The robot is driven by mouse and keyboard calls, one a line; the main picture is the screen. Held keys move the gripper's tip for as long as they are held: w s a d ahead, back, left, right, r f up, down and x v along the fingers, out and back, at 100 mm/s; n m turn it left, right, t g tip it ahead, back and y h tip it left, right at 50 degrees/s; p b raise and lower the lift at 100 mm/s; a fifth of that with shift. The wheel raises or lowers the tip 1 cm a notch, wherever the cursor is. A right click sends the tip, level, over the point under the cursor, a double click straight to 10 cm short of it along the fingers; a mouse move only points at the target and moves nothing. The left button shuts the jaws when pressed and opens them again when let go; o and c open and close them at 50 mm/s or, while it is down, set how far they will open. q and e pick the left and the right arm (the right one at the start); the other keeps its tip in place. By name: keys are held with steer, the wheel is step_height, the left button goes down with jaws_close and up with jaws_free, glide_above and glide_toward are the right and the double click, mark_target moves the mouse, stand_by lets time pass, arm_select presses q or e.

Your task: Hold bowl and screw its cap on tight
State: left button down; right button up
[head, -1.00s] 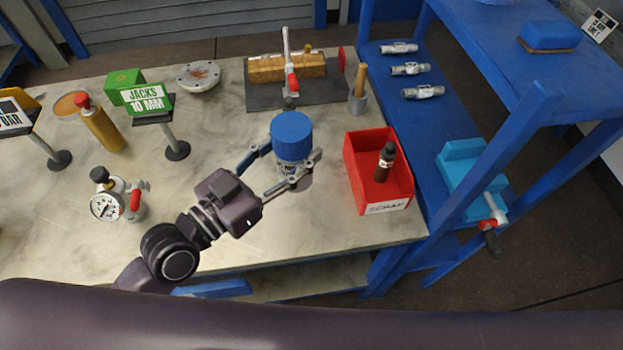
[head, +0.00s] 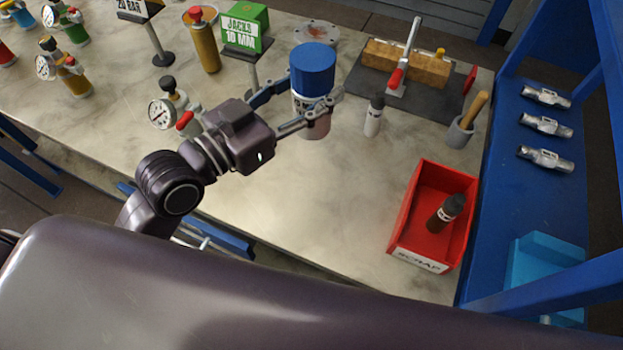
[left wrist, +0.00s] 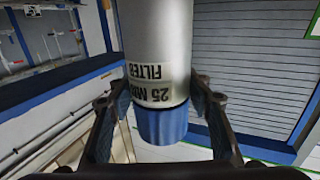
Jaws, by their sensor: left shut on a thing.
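My left gripper (head: 312,97) is shut on a pale cylindrical vessel (head: 317,127) with a label, held upright with a wide blue cap (head: 313,66) on top. The fingers grip it from both sides below the cap. In the left wrist view the picture is upside down: the silvery white vessel (left wrist: 158,40), lettered "25 MIC FILTER" as far as I can read, stands between the fingers (left wrist: 155,95). The blue cap (left wrist: 162,126) is at its lower end there. I cannot tell how tight the cap is. My right gripper is not in view.
A small bottle with a dark top (head: 373,117) stands right of the held vessel. A red scrap bin (head: 408,228) holds a dark bottle (head: 446,213). A jacks sign (head: 240,35) and a gauge unit (head: 163,113) stand left. The bench (head: 330,200) is clear in front.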

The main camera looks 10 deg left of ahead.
arm_select(q)
step_height(320, 180, down, 16)
steer(key=b, duration=0.3)
steer(key=shift+r, duration=0.2)
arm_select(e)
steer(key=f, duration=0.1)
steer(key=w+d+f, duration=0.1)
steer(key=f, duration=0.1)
arm_select(q)
steer(key=shift+f+b, duration=0.55)
steer(key=shift+f, duration=1.55)
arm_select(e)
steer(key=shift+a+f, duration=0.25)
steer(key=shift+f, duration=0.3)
arm_select(q)
steer(key=shift+f, duration=0.1)
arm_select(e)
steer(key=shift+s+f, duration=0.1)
arm_select(q)
steer(key=c, duration=1.5)
jaws_free()
steer(key=shift+f, duration=0.2)
steer(key=o, duration=0.5)
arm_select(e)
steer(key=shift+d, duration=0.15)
